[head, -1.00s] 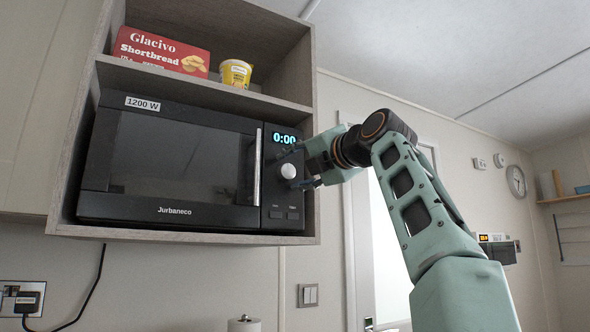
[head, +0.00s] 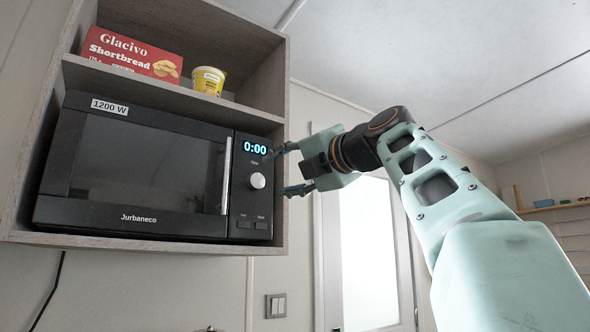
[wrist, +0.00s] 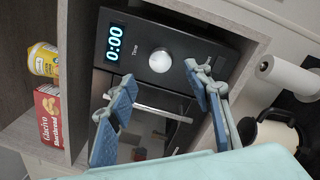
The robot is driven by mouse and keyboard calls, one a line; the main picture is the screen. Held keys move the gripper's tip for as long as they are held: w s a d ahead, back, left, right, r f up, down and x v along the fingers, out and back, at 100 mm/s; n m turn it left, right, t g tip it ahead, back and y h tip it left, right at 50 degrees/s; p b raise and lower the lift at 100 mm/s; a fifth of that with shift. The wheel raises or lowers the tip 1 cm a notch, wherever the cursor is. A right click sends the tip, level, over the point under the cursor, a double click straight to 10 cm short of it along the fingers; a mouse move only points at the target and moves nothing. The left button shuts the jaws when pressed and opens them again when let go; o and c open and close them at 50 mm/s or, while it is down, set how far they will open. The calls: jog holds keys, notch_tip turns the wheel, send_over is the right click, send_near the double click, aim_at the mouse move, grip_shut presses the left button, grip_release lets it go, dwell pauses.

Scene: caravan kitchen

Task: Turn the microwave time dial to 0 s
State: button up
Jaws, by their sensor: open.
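The black microwave (head: 135,172) sits in a grey wooden wall cabinet, its door closed. Its display (head: 255,149) reads 0:00, which also shows in the wrist view (wrist: 115,44). The round silver time dial (head: 257,181) is below the display, and in the wrist view the dial (wrist: 160,61) shows uncovered. My gripper (head: 279,171) is open and empty, to the right of the dial, its fingers pointing at the panel. In the wrist view its blue-grey fingers (wrist: 158,100) are spread wide, with the dial beyond them and apart from them.
Above the microwave, a red shortbread box (head: 133,56) and a yellow tub (head: 208,81) stand on the shelf. The cabinet's right side wall (head: 281,190) is close to my fingers. A paper towel roll (wrist: 290,73) shows in the wrist view.

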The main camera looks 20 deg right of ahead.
jog(key=shift+v, duration=2.35)
jog(key=shift+w, duration=0.1)
